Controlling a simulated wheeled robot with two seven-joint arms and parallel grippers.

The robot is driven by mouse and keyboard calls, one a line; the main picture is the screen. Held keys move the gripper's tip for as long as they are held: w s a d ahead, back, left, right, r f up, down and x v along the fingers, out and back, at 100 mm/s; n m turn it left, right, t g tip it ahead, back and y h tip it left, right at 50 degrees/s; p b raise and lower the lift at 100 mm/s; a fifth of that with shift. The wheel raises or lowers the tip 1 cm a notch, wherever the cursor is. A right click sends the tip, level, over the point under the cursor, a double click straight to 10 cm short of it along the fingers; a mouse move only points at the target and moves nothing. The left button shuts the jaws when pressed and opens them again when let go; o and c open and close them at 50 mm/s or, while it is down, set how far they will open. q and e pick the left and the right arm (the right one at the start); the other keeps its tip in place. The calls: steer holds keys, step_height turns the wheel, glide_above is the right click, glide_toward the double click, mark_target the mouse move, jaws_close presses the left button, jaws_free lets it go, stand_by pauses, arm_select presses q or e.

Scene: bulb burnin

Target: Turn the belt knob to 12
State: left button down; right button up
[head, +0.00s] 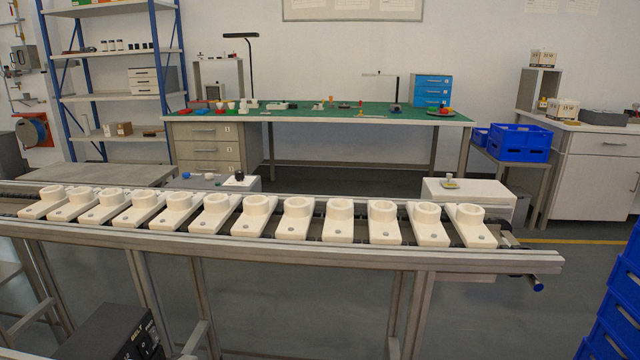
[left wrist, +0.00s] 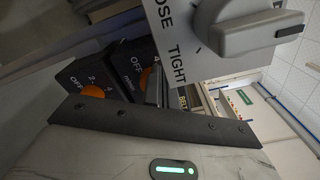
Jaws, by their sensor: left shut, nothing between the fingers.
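In the head view a dark box (head: 112,335) marked BELT stands at the bottom left, cut off by the picture's lower edge. Its face is seen at a steep angle, so the belt knob's setting cannot be read. In the left wrist view a large grey knob (left wrist: 262,32) sits close on a light panel (left wrist: 190,55) lettered TIGHT and partly OSE. Below it are dark boxes marked OFF with numbers and orange knobs, one on the left (left wrist: 95,91) and one partly hidden (left wrist: 145,77).
A conveyor (head: 300,250) with a row of white holders crosses the head view, behind the BELT box. Blue crates (head: 618,300) are stacked at the right. A green-topped workbench (head: 330,112) stands at the back.

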arm_select(q)
steer(key=shift+s+f, duration=0.35)
steer(key=shift+f, duration=0.25)
arm_select(e)
steer(key=shift+s+d+r, duration=0.15)
steer(key=shift+s+r, duration=0.1)
steer(key=shift+r, duration=0.15)
arm_select(q)
steer(key=shift+f, duration=0.2)
arm_select(e)
steer(key=shift+w, duration=0.15)
arm_select(q)
steer(key=shift+s+p, duration=0.1)
steer(key=shift+p, duration=0.2)
arm_select(e)
steer(key=shift+r, duration=0.1)
arm_select(q)
steer(key=s+d, duration=0.1)
steer(key=d, duration=0.5)
arm_select(e)
steer(key=shift+r, duration=0.15)
arm_select(q)
steer(key=shift+r, duration=0.1)
